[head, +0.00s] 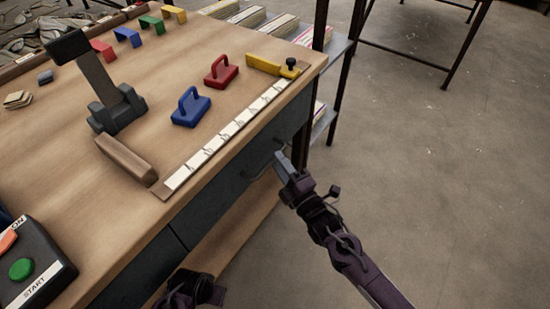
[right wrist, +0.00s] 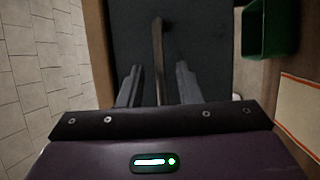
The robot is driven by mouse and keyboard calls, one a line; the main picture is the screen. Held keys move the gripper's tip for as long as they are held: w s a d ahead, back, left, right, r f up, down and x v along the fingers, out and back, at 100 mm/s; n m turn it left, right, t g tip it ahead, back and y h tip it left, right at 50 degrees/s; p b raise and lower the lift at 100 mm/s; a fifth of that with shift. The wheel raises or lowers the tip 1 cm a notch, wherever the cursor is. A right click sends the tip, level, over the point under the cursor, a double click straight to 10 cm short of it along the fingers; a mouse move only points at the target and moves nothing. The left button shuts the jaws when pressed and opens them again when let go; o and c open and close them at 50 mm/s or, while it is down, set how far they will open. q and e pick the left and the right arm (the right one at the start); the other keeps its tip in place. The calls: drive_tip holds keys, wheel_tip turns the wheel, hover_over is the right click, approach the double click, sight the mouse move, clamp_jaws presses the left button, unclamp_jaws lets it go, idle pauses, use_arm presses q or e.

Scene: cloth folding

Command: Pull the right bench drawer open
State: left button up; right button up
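The right bench drawer has a dark grey front (head: 231,187) below the wooden bench top and looks flush with the bench. Its handle (head: 256,173) is a thin metal bar. My right gripper (head: 281,160) is at the handle, with its arm coming from the lower right. In the right wrist view the drawer front (right wrist: 200,45) fills the middle. The handle (right wrist: 158,60) runs between the two fingers of my right gripper (right wrist: 158,85), with a gap on each side. The gripper is open. My left gripper (head: 188,290) is at the bottom edge, partly cut off, its fingers unclear.
The bench top (head: 150,65) holds a blue handled block (head: 191,108), a red one (head: 221,72), a grey clamp-like stand (head: 117,108) and a control box with a green button (head: 22,268). A shelf rack (head: 332,50) stands beyond the bench. The floor at right is clear.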

drive_tip(key=shift+x, duration=1.4)
drive_tip(key=shift+f, duration=0.1)
clamp_jaws()
